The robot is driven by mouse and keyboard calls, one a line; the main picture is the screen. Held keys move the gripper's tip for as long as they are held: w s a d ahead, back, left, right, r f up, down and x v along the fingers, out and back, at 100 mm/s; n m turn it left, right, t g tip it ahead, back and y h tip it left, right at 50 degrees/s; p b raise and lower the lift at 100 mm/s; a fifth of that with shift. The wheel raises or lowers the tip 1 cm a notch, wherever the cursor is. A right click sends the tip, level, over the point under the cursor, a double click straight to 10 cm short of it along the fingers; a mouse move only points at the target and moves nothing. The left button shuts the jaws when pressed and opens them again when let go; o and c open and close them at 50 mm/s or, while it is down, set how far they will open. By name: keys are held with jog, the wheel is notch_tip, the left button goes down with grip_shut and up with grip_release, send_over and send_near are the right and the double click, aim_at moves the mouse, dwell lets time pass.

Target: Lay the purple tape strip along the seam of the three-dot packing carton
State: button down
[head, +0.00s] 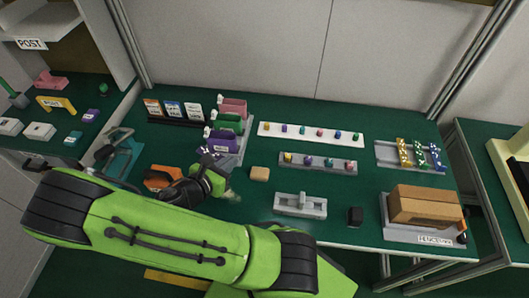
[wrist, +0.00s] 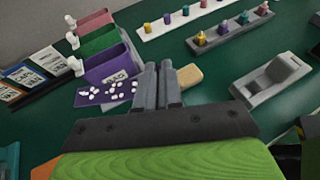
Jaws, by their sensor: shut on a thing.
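My gripper (head: 229,190) is low over the front of the green bench. In the wrist view its grey fingers (wrist: 158,86) are close together, and what they hold is too hidden to make out. A purple bin (wrist: 107,65) with a white label stands beyond them to the left; it also shows in the head view (head: 222,143). A flat purple piece (wrist: 106,93) with several white spots lies in front of that bin, left of the fingers. A brown carton (head: 426,205) sits at the right in a grey labelled holder (head: 392,233). I cannot see dots on it.
A tan block (head: 260,173) lies just past my fingers. A grey fixture (head: 300,205) and a small black block (head: 355,215) stand between my gripper and the carton. Racks of coloured knobs (head: 318,163) stand behind. Pink and green bins adjoin the purple one.

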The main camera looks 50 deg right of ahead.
jog(key=w+a+n+t+y, duration=0.2)
jog(key=w+a+n+t, duration=0.4)
jog(key=w+a, duration=0.3)
jog(key=a, duration=0.4)
jog(key=shift+a+f+y, duration=0.15)
jog(key=shift+a+y, duration=0.15)
jog(key=shift+a, duration=0.05)
